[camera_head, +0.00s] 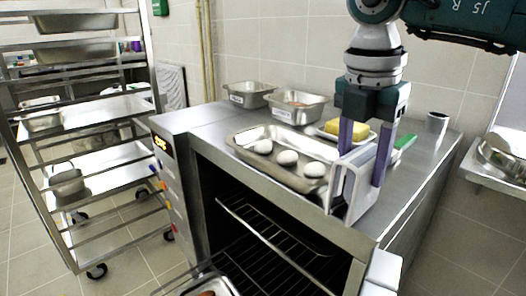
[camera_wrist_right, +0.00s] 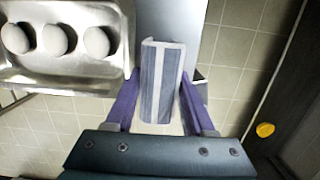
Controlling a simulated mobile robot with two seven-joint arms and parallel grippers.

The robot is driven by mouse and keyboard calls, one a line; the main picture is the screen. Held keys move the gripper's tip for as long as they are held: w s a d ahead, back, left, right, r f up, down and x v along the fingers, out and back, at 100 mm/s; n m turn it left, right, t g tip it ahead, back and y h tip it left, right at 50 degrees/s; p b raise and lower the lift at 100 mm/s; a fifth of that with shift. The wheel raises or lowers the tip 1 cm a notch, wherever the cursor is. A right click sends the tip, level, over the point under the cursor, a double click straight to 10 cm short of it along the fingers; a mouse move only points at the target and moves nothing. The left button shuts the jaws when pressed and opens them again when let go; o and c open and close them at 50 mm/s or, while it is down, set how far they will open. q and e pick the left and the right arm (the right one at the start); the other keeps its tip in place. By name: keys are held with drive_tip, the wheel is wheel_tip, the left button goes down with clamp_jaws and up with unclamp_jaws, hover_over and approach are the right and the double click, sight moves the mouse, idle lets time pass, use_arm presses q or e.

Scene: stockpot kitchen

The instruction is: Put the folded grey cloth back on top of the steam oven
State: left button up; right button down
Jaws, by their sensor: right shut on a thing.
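The folded grey cloth (camera_head: 349,192), grey with pale stripes, is between the purple fingers of my right gripper (camera_head: 364,160), which is shut on it. In the right wrist view the striped cloth (camera_wrist_right: 162,82) sits between the two fingers (camera_wrist_right: 158,100). The cloth is at the front edge of the steam oven (camera_head: 408,192), by the metal top; I cannot tell whether it touches the top. The oven's front is open and wire racks show inside. My left gripper is not in view.
A metal tray (camera_head: 240,150) with white round pieces (camera_head: 287,157) lies on the oven top, left of the cloth. Behind are two steel pans (camera_head: 250,93), a plate with a yellow block (camera_head: 346,127) and a metal cup (camera_head: 437,122). A rack trolley (camera_head: 62,226) stands left.

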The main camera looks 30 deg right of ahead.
drive_tip(key=shift+f, duration=0.15)
drive_tip(key=shift+c, duration=1.3)
unclamp_jaws()
drive_tip(key=shift+r, duration=0.25)
wheel_tip(320, 180, up, 12)
drive_tip(key=a, duration=0.1)
drive_tip(key=shift+s+a, duration=0.2)
drive_tip(key=shift+p, duration=0.3)
